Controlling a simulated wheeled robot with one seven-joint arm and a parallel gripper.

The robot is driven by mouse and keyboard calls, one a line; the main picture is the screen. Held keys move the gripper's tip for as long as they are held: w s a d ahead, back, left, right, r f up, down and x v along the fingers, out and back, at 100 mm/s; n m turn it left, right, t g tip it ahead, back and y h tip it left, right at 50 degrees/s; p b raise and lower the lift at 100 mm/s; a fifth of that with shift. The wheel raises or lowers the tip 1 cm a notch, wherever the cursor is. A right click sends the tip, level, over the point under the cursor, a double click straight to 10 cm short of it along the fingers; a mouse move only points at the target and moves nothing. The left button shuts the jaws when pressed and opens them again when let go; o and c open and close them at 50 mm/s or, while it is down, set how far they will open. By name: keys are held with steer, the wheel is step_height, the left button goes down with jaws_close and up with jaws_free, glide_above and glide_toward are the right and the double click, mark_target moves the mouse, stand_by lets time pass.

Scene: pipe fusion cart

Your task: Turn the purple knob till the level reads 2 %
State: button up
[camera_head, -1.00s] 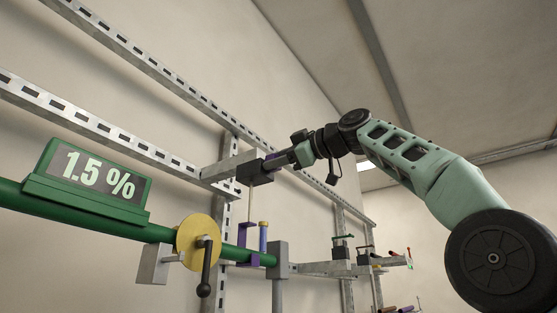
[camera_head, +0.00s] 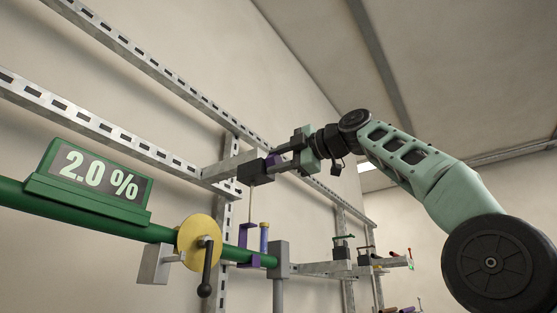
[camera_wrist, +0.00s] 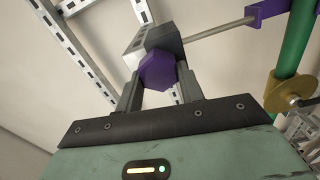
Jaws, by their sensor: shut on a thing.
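The purple knob (camera_wrist: 157,71) is a hexagonal block on the end of a dark grey box (camera_wrist: 162,40), between my two fingers in the wrist view. It shows small and partly hidden in the head view (camera_head: 272,160). My gripper (camera_head: 283,161) is shut on the knob, with a finger on each side of it. The green display (camera_head: 97,179) at the left of the head view reads 2.0 %.
A green pipe (camera_head: 95,223) runs below the display. It carries a yellow disc with a black crank (camera_head: 206,243) and a purple bracket (camera_head: 245,243). Slotted metal rails (camera_head: 115,136) line the wall behind. Clamps stand farther along the wall at right.

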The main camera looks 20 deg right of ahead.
steer(key=shift+f, duration=0.2)
steer(key=o, duration=1)
steer(key=shift+r, duration=0.1)
steer(key=b+v, duration=0.4)
steer(key=v, duration=1.3)
steer(key=shift+s+d+b, duration=0.15)
steer(key=shift+b, duration=0.25)
